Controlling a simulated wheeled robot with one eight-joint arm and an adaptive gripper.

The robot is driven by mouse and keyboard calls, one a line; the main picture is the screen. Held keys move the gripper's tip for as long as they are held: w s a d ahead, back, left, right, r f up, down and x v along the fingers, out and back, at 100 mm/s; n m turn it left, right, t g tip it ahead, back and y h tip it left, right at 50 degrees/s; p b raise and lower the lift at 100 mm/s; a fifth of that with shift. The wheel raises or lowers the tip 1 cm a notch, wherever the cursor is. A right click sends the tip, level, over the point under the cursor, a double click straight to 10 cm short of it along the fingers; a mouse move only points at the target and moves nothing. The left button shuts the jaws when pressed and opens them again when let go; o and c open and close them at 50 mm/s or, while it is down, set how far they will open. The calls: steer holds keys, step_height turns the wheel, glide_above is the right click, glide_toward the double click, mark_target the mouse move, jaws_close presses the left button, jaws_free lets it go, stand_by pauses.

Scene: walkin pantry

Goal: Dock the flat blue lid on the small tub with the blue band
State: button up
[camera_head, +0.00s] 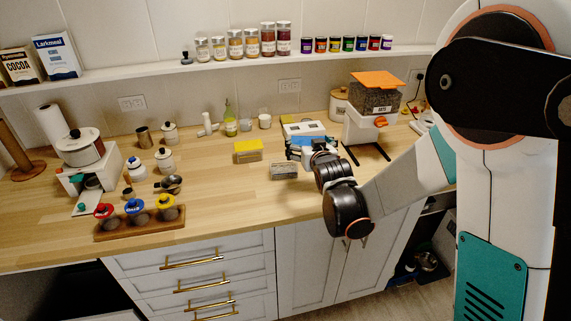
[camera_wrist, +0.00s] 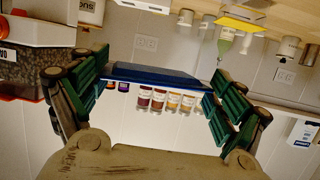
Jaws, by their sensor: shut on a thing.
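My gripper (camera_wrist: 152,98) is shut on the flat blue lid (camera_wrist: 155,74), which spans between its green-padded fingers in the wrist view. In the head view the blue lid (camera_head: 301,141) shows as a blue patch by my gripper (camera_head: 305,150), in front of a white device. A small clear tub (camera_head: 284,171) with greyish contents sits on the counter, just left of and nearer than my gripper. A blue band on it is too small to make out. The lid is apart from this tub.
A yellow-lidded tub (camera_head: 248,152) stands left of the small tub. A white device (camera_head: 303,128) is behind my gripper, and a dispenser with an orange top (camera_head: 375,100) stands to the right. The counter left of the yellow-lidded tub has free room.

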steer(key=w+a+r+n+y, duration=0.2)
steer(key=w+a+r+y, duration=0.1)
steer(key=w+a+r, duration=0.4)
steer(key=shift+g, duration=0.4)
steer(key=f+b, duration=0.2)
steer(key=f, duration=0.4)
steer(key=f+b, duration=0.2)
steer(key=f, duration=0.4)
steer(key=f+b, duration=0.2)
steer(key=f, duration=0.5)
steer(key=shift+s+a, duration=0.3)
steer(key=shift+s, duration=0.1)
steer(key=shift+f+b, duration=0.2)
steer(key=shift+b, duration=0.1)
steer(key=o, duration=0.7)
